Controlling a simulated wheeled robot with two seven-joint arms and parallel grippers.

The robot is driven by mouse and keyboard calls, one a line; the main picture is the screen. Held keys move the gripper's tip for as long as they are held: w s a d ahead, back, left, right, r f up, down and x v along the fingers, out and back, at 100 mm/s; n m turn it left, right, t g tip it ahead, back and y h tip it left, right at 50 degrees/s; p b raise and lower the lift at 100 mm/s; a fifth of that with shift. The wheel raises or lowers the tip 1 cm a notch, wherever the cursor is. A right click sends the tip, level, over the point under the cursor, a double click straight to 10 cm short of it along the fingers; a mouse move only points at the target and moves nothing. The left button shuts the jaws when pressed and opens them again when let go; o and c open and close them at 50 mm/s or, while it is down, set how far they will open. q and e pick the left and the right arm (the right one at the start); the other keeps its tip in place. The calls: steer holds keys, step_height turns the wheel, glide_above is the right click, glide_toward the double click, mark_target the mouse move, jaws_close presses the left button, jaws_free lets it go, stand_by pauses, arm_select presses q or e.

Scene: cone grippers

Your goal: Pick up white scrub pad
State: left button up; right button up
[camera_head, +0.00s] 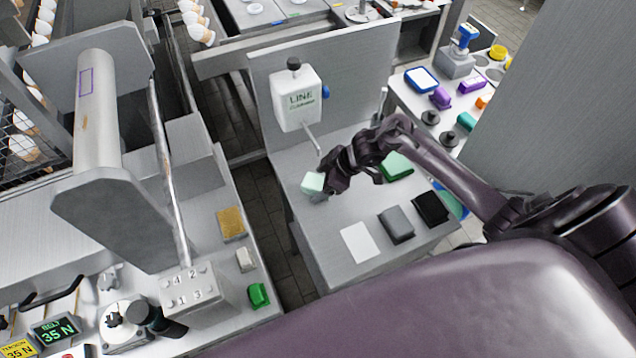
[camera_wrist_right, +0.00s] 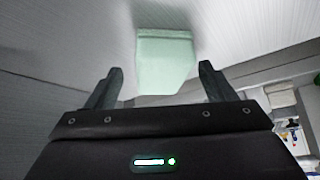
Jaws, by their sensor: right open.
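My right gripper (camera_head: 328,182) is open over the metal counter. A pale mint-white block (camera_head: 312,183) is at its fingertips. In the right wrist view the block (camera_wrist_right: 165,62) lies ahead, between the lines of the two fingers, with a gap on each side. A flat white pad (camera_head: 360,242) lies at the counter's front, apart from the gripper. I cannot tell for sure which of these two is the white scrub pad. My left gripper is not in view.
A grey pad (camera_head: 396,224), a black pad (camera_head: 430,208) and a green pad (camera_head: 397,166) lie on the same counter (camera_head: 330,250). A dark floor gap separates the left counter.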

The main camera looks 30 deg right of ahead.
steer(key=c, duration=1.2)
steer(key=shift+r, duration=0.1)
